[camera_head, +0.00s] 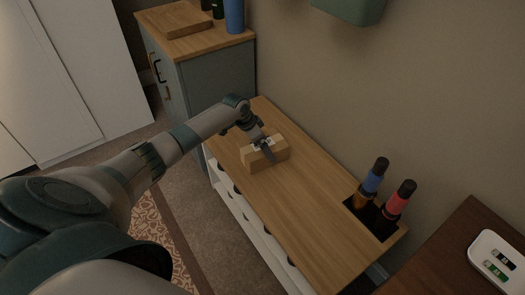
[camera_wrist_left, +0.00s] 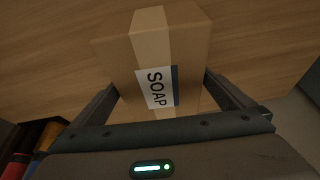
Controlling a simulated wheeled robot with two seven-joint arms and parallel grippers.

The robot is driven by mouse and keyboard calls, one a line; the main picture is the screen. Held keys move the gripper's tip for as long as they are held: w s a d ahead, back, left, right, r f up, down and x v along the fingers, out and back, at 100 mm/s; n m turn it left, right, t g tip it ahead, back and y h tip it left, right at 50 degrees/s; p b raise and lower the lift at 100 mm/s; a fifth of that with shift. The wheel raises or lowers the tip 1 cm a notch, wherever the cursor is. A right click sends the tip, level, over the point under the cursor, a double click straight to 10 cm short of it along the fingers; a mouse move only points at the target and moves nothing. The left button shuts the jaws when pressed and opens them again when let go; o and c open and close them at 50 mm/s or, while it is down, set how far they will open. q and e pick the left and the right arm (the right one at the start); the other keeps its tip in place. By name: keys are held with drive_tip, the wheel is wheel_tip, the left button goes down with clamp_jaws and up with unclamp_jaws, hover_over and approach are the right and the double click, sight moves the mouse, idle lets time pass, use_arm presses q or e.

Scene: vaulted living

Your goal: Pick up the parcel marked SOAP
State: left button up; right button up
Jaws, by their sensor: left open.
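The brown cardboard parcel (camera_head: 265,153) sits on the long wooden bench top, with a strip of tape and a white label. In the left wrist view the parcel (camera_wrist_left: 172,45) shows its label reading SOAP. My left gripper (camera_head: 265,150) reaches down over the parcel. In the wrist view its fingers are apart, one on each side of the parcel's near part; I cannot tell whether they touch it. My right gripper is not in view.
A blue-grey cabinet (camera_head: 215,75) stands behind. The bench top (camera_head: 305,205) between parcel and bottles is clear.

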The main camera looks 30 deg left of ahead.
use_arm(q)
drive_tip(key=shift+w+f, duration=0.1)
drive_tip(key=shift+f, duration=0.15)
drive_tip(key=shift+c, duration=1.3)
drive_tip(key=shift+r, duration=0.1)
drive_tip(key=c, duration=0.8)
drive_tip(key=shift+r, duration=0.45)
wheel_tip(320, 180, up, 4)
drive_tip(key=shift+f, duration=0.25)
drive_tip(key=s+d+r, duration=0.1)
drive_tip(key=d+r, duration=0.1)
drive_tip(key=d, duration=0.1)
drive_tip(key=s+d+r, duration=0.1)
drive_tip(key=d+r, duration=0.1)
drive_tip(key=d, duration=0.2)
drive_tip(key=s+d+r+p, duration=0.1)
drive_tip(key=d+r, duration=0.1)
drive_tip(key=d, duration=0.2)
drive_tip(key=shift+s+d+r, duration=0.1)
drive_tip(key=shift+r, duration=0.2)
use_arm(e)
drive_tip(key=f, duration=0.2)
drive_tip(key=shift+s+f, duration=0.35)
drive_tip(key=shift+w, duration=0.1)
